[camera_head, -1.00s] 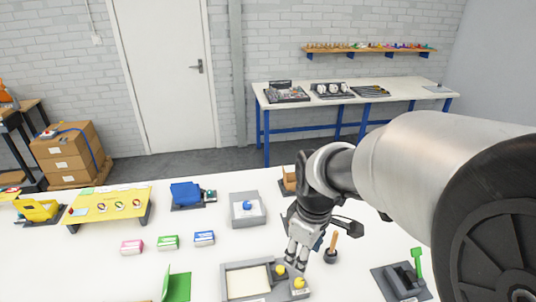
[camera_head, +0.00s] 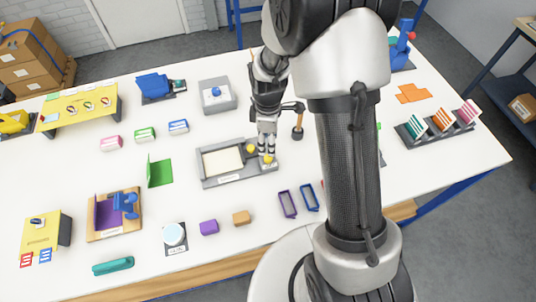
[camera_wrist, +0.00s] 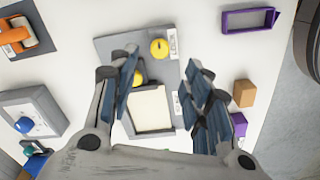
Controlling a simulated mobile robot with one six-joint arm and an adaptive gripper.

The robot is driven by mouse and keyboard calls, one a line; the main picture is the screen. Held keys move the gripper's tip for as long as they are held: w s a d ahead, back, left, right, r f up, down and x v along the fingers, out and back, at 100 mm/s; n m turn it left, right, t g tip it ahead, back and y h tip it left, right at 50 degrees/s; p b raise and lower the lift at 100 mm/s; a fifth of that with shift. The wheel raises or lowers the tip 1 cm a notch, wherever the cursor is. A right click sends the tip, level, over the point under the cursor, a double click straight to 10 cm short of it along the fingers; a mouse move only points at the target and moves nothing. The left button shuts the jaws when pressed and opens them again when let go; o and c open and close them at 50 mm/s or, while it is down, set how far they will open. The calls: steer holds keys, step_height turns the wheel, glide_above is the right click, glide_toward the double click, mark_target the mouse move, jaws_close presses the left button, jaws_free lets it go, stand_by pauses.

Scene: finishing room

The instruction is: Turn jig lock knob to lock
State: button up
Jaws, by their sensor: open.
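The grey jig (camera_head: 210,181) lies on the white table with a pale rectangular panel (camera_head: 222,161) in its recess. Two yellow knobs sit at its right end: a rear knob (camera_head: 250,148) and a front knob (camera_head: 268,160) on a labelled block. In the wrist view, the front knob (camera_wrist: 159,47) is clear near the top, with a dark mark on it. The rear knob (camera_wrist: 138,78) is partly hidden by the left finger. My gripper (camera_head: 267,147) points down above the knob end, open and empty. In the wrist view, its fingers (camera_wrist: 161,75) straddle the jig; contact is not visible.
A tool with an orange handle (camera_head: 298,122) stands just right of my gripper. Purple and blue frames (camera_head: 287,204), a purple block (camera_head: 209,227) and a tan block (camera_head: 241,217) lie in front. A grey box with a blue knob (camera_head: 217,97) stands behind.

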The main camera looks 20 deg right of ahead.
mark_target(268, 157)
step_height(268, 157, down, 8)
steer(key=shift+f+b, duration=0.25)
steer(key=shift+b, duration=0.3)
steer(key=shift+c, duration=0.6)
jaws_close()
